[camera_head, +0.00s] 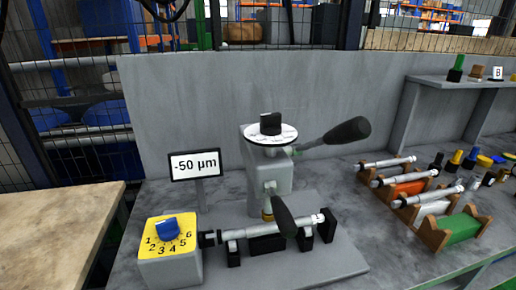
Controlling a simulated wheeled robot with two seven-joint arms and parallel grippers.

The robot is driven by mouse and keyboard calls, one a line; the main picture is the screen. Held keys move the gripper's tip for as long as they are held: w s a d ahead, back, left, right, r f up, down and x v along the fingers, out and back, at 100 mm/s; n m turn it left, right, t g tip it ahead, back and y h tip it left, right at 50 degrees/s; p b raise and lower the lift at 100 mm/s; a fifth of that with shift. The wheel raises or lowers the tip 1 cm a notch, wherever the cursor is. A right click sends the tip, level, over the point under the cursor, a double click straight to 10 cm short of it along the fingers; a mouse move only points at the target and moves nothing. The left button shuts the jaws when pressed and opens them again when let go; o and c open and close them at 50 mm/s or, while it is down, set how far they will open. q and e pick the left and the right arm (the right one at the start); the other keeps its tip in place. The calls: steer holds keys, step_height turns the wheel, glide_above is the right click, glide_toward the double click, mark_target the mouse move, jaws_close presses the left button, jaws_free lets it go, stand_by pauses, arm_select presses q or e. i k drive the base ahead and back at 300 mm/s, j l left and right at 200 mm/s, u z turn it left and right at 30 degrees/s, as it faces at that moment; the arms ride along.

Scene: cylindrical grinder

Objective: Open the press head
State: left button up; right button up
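The grey press (250,187) stands upright on a grey base plate (335,266) in the middle of the bench. A white dial disc (285,136) with a black knob (271,123) sits on its top. A lever with a black grip (347,131) sticks out to the upper right. A second black handle (283,217) points down in front and hides part of a silver shaft (241,232). The shaft lies across black supports (234,253). I cannot tell whether the press head touches it. Neither of my grippers is in view.
A yellow-topped box with a blue dial (166,228) stands front left, below a "-50 µm" sign (195,165). Wooden racks with shafts (408,208) and several small coloured pieces stand right. A grey shelf (470,88) is behind them. A grey panel (190,95) closes the back.

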mark_target(272, 178)
steer(key=k+l, duration=0.15)
steer(key=l, duration=0.2)
steer(key=k+l, duration=0.1)
steer(key=l, duration=0.25)
steer(key=k+l, duration=0.15)
steer(key=l, duration=0.25)
steer(key=k+l, duration=0.1)
steer(key=l, duration=0.25)
steer(key=k+l, duration=0.15)
steer(key=l, duration=0.2)
